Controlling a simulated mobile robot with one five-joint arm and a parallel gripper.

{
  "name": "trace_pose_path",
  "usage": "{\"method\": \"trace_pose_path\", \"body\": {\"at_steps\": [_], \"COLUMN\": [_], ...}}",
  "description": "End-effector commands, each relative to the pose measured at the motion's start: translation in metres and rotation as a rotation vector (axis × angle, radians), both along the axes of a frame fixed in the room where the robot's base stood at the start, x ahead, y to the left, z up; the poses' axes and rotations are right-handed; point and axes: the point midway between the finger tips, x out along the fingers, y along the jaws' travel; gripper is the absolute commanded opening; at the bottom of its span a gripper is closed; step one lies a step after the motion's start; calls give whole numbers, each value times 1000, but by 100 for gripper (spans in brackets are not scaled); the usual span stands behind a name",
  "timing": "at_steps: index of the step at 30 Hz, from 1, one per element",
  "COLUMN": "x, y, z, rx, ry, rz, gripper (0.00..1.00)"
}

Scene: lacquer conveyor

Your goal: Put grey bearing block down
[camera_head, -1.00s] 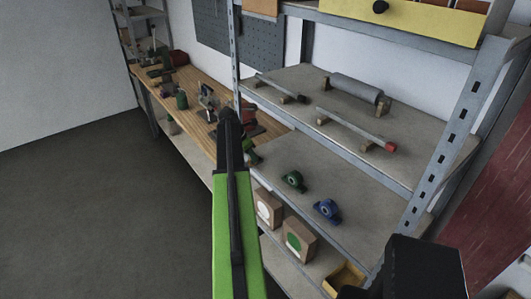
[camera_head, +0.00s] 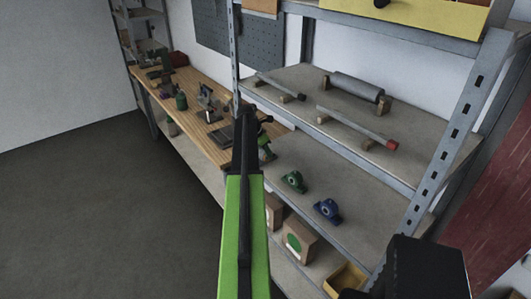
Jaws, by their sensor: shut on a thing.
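My green and black arm reaches up the middle of the view, over the edge between the wooden workbench (camera_head: 190,101) and the shelf unit. My gripper (camera_head: 266,152) shows only in part, just right of the arm's far end, over the left end of the middle shelf (camera_head: 345,185). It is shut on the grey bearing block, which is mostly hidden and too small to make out. A green bearing block (camera_head: 293,181) and a blue bearing block (camera_head: 327,209) stand on the middle shelf, right of my gripper.
Shafts (camera_head: 357,127) and a grey roller (camera_head: 354,86) rest on supports on the shelf above. Boxes (camera_head: 299,243) and a yellow bin (camera_head: 346,279) are on the shelf below. Metal uprights (camera_head: 460,120) frame the shelves. The middle shelf is bare behind the blue block.

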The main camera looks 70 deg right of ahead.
Motion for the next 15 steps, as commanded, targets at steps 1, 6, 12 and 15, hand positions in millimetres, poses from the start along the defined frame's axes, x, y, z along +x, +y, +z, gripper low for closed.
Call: {"method": "trace_pose_path", "body": {"at_steps": [1,6,12,15], "x": [0,0,1,1], "y": [0,0,0,0], "z": [-2,-3,-3,-3], "rx": [-1,0,0,0], "ry": [1,0,0,0], "rz": [0,0,1,1], "gripper": [0,44,53,53]}}
